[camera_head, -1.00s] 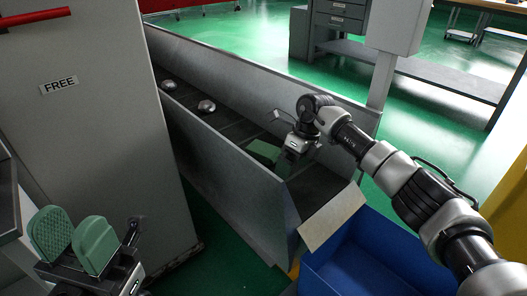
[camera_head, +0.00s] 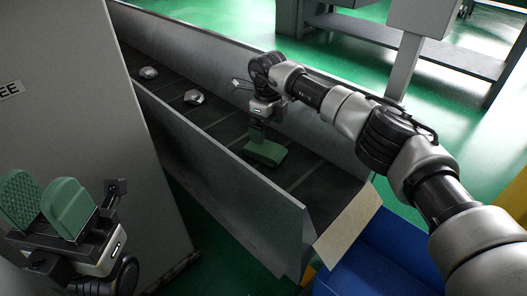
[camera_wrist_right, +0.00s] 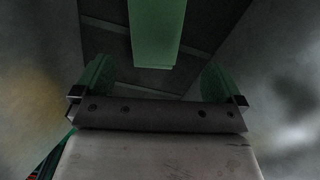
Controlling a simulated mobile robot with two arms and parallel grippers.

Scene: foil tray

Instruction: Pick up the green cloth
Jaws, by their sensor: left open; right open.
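The green cloth (camera_head: 267,153) lies on the dark belt inside the grey-walled conveyor, toward its near end. It looks like a flat folded piece. In the right wrist view it is a green strip (camera_wrist_right: 155,35) at top centre, between the two fingers. My right gripper (camera_head: 257,133) points down just above the cloth's far-left part, open, with nothing held. Whether its fingertips touch the cloth I cannot tell. My left gripper (camera_head: 45,205) is open and empty at the lower left, its green pads pointing up, away from the conveyor.
Two silver foil lumps (camera_head: 149,73) (camera_head: 194,97) lie farther up the belt. The conveyor's near side wall (camera_head: 225,180) and far wall enclose the cloth. A cardboard flap (camera_head: 348,225) and a blue bin (camera_head: 385,255) stand at the near end. A grey cabinet is at left.

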